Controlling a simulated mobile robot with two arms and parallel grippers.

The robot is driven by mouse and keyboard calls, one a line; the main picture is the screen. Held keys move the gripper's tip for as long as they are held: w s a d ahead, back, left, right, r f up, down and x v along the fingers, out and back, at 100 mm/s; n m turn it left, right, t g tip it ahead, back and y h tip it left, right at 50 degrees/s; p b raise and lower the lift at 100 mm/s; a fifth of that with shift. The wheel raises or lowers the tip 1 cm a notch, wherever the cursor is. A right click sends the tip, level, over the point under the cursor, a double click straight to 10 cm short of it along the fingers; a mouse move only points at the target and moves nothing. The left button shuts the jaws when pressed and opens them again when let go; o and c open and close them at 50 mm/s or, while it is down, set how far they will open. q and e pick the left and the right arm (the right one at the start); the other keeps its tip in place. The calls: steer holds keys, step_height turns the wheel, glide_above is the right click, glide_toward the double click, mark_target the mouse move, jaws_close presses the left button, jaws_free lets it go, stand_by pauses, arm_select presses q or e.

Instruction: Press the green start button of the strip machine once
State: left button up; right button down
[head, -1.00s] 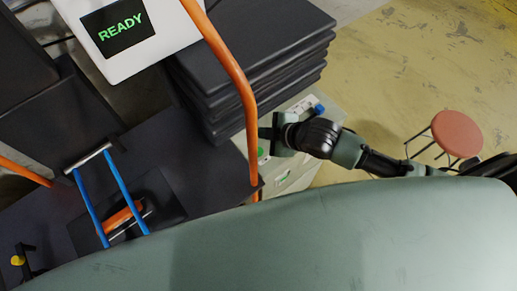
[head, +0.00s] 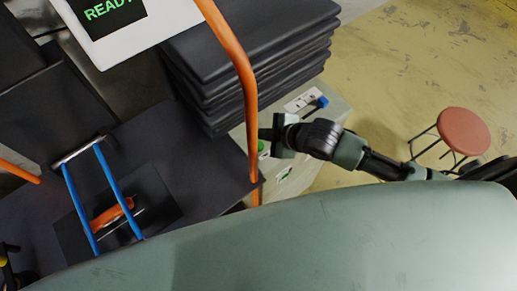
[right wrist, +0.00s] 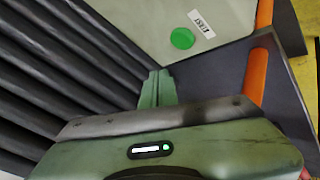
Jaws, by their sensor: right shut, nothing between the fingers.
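The green start button (right wrist: 182,39) is a flat round disc on a pale panel (right wrist: 225,15) in the right wrist view, beside a small white label. In the head view only part of the green button (head: 262,146) shows next to my right gripper. My right gripper (right wrist: 157,86) is shut and empty, its tip below and left of the button in the wrist view, apart in the picture. Whether it touches the panel cannot be told. My right gripper (head: 268,134) also shows in the head view above the pale cabinet (head: 335,107). My left gripper is not seen.
A stack of dark sheets (head: 250,40) stands beside the cabinet. An orange bar (head: 246,85) rises close to my right gripper. A screen (head: 105,10) shows green READY letters, partly cut off. Blue rails (head: 118,190) are at the left. A red stool (head: 463,131) stands on open floor.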

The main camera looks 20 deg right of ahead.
mark_target(261, 147)
step_height(261, 147, down, 2)
steer(key=shift+b, duration=0.45)
steer(key=shift+f+b, duration=0.3)
steer(key=shift+f, duration=0.55)
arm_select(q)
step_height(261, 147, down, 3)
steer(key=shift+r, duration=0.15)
arm_select(e)
steer(key=shift+f, duration=0.1)
stand_by(0.6)
steer(key=shift+f, duration=0.3)
steer(key=shift+f, duration=0.45)
stand_by(0.7)
steer(key=shift+r, duration=0.1)
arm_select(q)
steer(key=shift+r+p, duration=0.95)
arm_select(e)
steer(key=shift+r, duration=0.75)
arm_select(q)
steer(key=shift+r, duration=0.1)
arm_select(e)
steer(key=shift+r, duration=0.1)
